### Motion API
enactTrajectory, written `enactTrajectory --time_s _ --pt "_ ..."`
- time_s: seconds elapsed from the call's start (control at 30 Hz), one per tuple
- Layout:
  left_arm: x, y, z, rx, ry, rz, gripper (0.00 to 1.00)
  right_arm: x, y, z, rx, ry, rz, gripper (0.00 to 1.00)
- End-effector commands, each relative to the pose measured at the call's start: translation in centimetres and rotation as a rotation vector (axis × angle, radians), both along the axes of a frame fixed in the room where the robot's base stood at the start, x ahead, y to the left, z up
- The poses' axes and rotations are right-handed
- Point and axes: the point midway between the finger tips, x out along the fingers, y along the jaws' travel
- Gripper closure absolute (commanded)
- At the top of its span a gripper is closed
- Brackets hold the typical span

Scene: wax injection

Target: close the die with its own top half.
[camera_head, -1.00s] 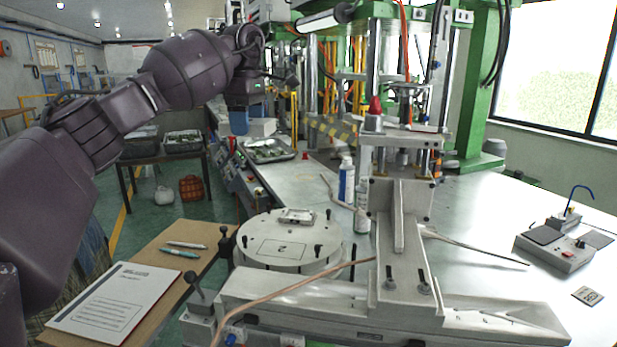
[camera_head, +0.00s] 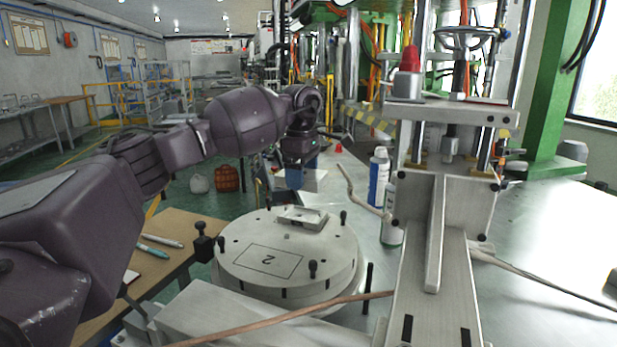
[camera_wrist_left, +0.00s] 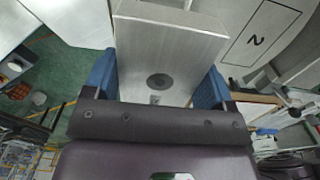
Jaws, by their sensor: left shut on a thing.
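My left gripper (camera_head: 295,178) hangs behind and above the round plate, its arm reaching in from the left. In the left wrist view its blue fingers (camera_wrist_left: 158,85) are shut on a flat grey metal block, the top half (camera_wrist_left: 165,40), which has a dark round spot on its face. The open lower half of the die (camera_head: 302,217) is a small metal block with a recess, lying near the far side of the round plate (camera_head: 240,285). The gripper and held block are apart from it. In the wrist view I cannot make out the lower half. My right gripper is out of view.
The round plate carries upright black pins and a label marked 2. A metal press frame (camera_head: 432,200) stands close on the right, with bottles (camera_head: 378,172) behind the plate. A wooden board with pens (camera_head: 162,241) lies left.

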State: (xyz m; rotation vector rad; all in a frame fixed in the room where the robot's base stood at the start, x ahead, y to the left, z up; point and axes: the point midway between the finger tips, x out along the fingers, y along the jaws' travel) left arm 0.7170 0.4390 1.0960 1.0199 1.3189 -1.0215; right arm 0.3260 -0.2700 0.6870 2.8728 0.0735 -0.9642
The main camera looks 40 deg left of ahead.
Motion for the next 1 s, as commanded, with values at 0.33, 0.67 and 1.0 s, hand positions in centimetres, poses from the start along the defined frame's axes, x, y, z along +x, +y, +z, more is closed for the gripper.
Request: enactTrajectory --time_s 0.33,0.67,1.0 --pt "0.0 -0.1 0.4 0.000 -0.004 0.000 0.57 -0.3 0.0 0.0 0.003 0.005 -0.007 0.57" --pt "0.0 -0.1 -1.1 0.000 0.001 0.000 0.57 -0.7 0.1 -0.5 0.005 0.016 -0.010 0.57" --pt "0.0 -0.1 -3.8 0.000 0.001 0.000 0.57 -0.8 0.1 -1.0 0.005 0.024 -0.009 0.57"
